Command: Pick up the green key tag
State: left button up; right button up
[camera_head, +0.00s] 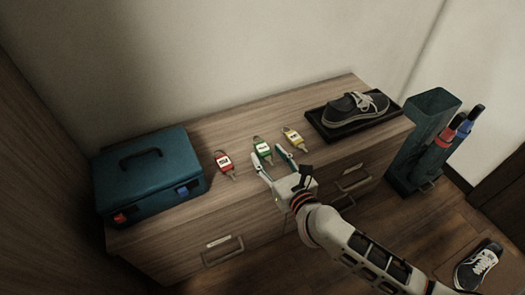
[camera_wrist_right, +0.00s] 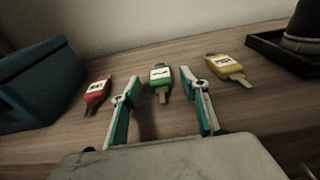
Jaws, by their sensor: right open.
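The green key tag (camera_head: 262,148) lies on the wooden cabinet top, between a red key tag (camera_head: 224,161) and a yellow key tag (camera_head: 293,138). It has a white label, and its key points toward the cabinet's front. My right gripper (camera_head: 271,162) is open and empty, just in front of the green tag. In the right wrist view the green key tag (camera_wrist_right: 161,78) shows between and just beyond the two fingertips (camera_wrist_right: 160,84), with no visible contact. My left gripper does not show.
A teal case (camera_head: 150,173) stands at the cabinet's left end. A sneaker (camera_head: 356,107) sits on a black tray (camera_head: 325,128) at the right end. A green stand (camera_head: 424,138) with umbrellas is beyond the cabinet. Another sneaker (camera_head: 478,266) is on the floor.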

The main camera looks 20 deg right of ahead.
jog(key=shift+w+f, duration=0.25)
jog(key=shift+w, duration=0.5)
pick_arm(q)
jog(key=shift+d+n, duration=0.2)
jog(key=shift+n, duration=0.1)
pick_arm(e)
jog(key=shift+w+r, duration=0.1)
jog(key=shift+w, duration=0.05)
jog(key=c, duration=1.1)
